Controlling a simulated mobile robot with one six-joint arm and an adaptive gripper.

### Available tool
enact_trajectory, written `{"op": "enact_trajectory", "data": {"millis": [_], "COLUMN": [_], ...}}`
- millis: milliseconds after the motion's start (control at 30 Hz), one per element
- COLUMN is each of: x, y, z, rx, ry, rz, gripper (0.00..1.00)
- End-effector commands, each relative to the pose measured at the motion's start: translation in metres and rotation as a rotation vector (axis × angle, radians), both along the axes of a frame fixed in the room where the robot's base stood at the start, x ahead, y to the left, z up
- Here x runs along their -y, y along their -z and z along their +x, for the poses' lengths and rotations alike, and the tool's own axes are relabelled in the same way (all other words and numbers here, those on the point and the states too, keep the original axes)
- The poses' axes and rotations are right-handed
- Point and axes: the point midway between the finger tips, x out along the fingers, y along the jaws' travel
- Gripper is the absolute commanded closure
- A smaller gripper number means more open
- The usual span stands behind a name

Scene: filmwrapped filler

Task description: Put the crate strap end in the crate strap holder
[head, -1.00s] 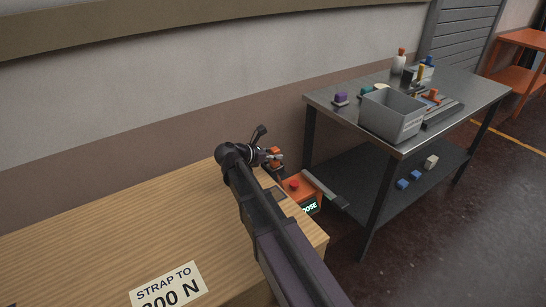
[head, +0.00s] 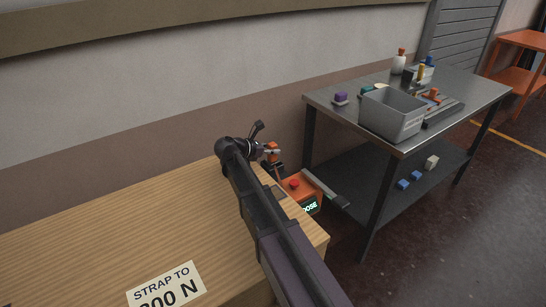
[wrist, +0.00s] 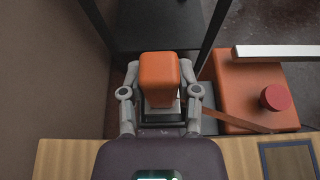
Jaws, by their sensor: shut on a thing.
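In the wrist view, my gripper (wrist: 158,108) is shut on an orange block, which looks like the crate strap end (wrist: 160,72). An orange band (wrist: 238,122) runs from beside the gripper toward the lower right. In the head view, my gripper (head: 265,149) and the strap end (head: 272,147) are small and partly hidden by my arm, beyond the wooden crate's far edge. An orange box (head: 312,190) with a red knob and a lit display ending in "OSE" stands to their right; it also shows in the wrist view (wrist: 236,88). I cannot identify the strap holder for sure.
The wooden top (head: 120,235) bears a label about strapping. A pale bar (head: 325,187) extends from the orange box. A metal table (head: 340,115) with a grey bin (head: 391,125) and several small items stands at the right. The wall is close behind the gripper.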

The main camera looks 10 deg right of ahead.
Motion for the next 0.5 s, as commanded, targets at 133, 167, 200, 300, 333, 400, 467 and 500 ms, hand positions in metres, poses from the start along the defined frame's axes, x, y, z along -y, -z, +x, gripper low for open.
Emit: {"op": "enact_trajectory", "data": {"millis": [133,167,200,300,333,400,467,500], "x": [0.0,0.0,0.0,0.0,0.0,0.0,0.0,0.0], "y": [0.016,0.018,0.021,0.024,0.025,0.025,0.025,0.024], "z": [0.0,0.0,0.0,0.0,0.0,0.0,0.0,0.0], "rx": [0.0,0.0,0.0,0.0,0.0,0.0,0.001,0.001], "ry": [0.0,0.0,0.0,0.0,0.0,0.0,-0.001,-0.001], "rz": [-0.001,-0.001,-0.001,-0.001,-0.001,-0.001,-0.001,-0.001], "gripper": [1.0,1.0,1.0,1.0,1.0,1.0,1.0,1.0]}}
